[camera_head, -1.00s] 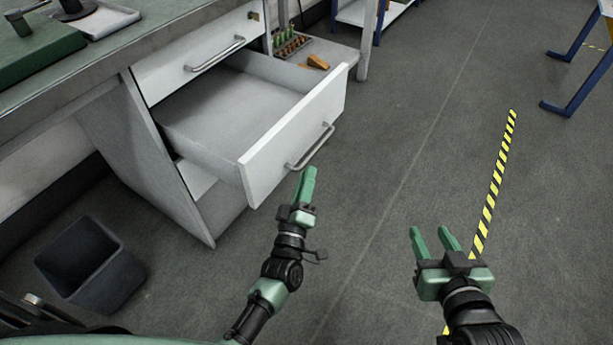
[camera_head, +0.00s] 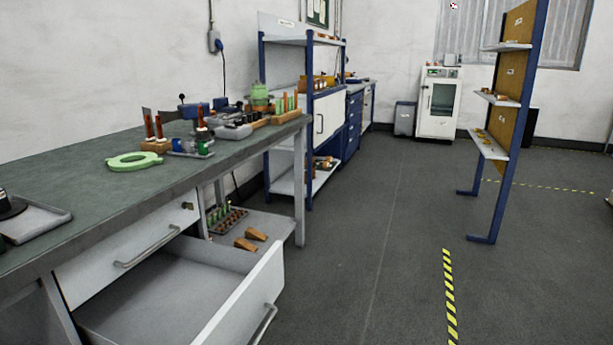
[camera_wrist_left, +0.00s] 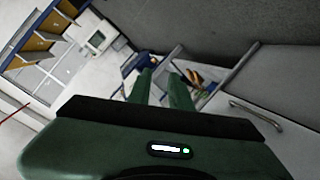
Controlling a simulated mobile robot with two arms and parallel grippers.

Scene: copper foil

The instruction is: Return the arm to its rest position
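My left gripper (camera_wrist_left: 160,82) shows in the left wrist view, its two green fingers apart with nothing between them. It is outside the head view. The wrist picture is tilted, with a drawer handle (camera_wrist_left: 256,114) at the right, apart from the fingers. My right gripper and both arms are outside the head view. In the head view the lower drawer (camera_head: 240,312) of the workbench stands pulled out and its visible inside is empty.
The workbench (camera_head: 85,170) fills the left and carries a green ring (camera_head: 134,161) and several tools. A blue-framed shelf (camera_head: 515,110) stands at the right. Grey floor (camera_head: 380,230) is open in the middle, with a yellow-black strip (camera_head: 449,300) on it.

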